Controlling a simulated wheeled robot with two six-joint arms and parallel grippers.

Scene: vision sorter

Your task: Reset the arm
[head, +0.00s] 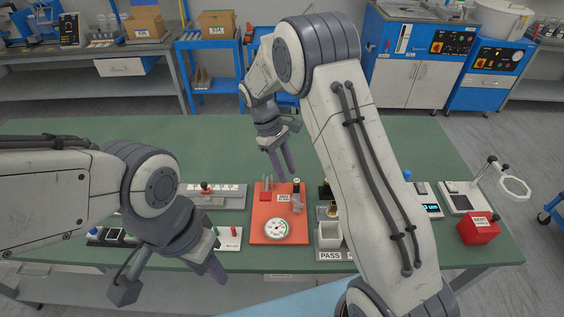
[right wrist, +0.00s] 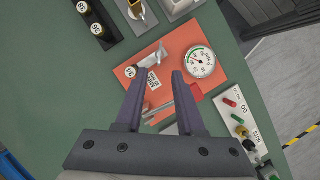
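My right gripper (head: 282,163) hangs in the air above the back part of the orange tray, its fingers pointing down. In the right wrist view its two purple fingers (right wrist: 160,75) stand apart, with nothing held between them. My left gripper (head: 214,270) is low at the front left of the green table (head: 100,130), near its front edge. Its fingers are seen from the side, so their gap cannot be told.
Under the right gripper is the orange tray (head: 262,226) with a dial gauge (head: 273,229), a label card and metal parts. A red box (head: 479,228) is at the far right. The table's back left is clear.

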